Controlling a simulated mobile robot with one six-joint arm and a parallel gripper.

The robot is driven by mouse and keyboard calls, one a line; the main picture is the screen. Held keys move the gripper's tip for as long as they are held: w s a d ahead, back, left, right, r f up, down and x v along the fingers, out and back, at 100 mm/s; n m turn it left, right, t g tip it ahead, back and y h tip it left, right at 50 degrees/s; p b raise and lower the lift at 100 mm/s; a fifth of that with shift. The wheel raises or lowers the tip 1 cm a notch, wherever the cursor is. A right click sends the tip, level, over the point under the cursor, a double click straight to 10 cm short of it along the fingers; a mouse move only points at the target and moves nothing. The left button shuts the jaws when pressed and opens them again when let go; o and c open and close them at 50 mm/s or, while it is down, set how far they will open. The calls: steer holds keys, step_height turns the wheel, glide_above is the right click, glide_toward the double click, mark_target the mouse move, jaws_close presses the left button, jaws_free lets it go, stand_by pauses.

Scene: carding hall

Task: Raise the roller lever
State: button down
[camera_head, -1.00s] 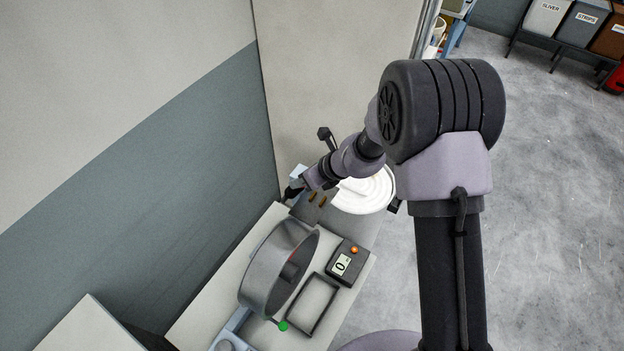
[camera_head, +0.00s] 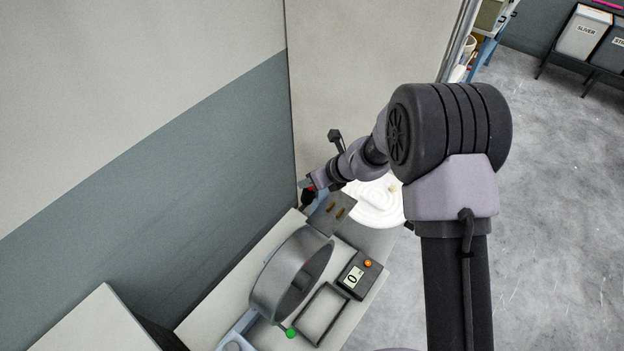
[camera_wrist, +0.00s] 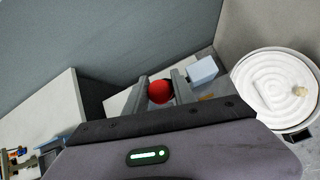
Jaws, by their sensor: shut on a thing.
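My gripper (camera_wrist: 160,80) is shut on a red ball knob (camera_wrist: 159,91), with one finger on each side of it. The knob appears to be the roller lever's; the lever's arm is mostly hidden behind my gripper. In the head view my gripper (camera_head: 309,188) is at the back end of the bench, close to the grey-blue wall, with a bit of red at its fingers. A grey plate (camera_head: 322,222) with two brass-coloured pins lies just below and right of it. A pale blue block (camera_wrist: 202,70) shows right of the fingers in the wrist view.
A metal drum (camera_head: 275,285), a black display box (camera_head: 360,275) reading 0 with an orange button, a black rectangular frame (camera_head: 322,313) and a green knob (camera_head: 291,333) are on the bench. A round white coiled-sliver can (camera_head: 375,205) stands right of my gripper.

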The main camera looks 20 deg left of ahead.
steer(key=c, duration=1.5)
jaws_free()
steer(key=shift+s, duration=0.1)
steer(key=o, duration=0.4)
steer(key=shift+a+f, duration=0.1)
steer(key=shift+a, duration=0.15)
steer(key=shift+d+r, duration=0.4)
steer(key=v, duration=1.6)
steer(key=shift+r+p, duration=0.25)
steer(key=shift+p, duration=0.05)
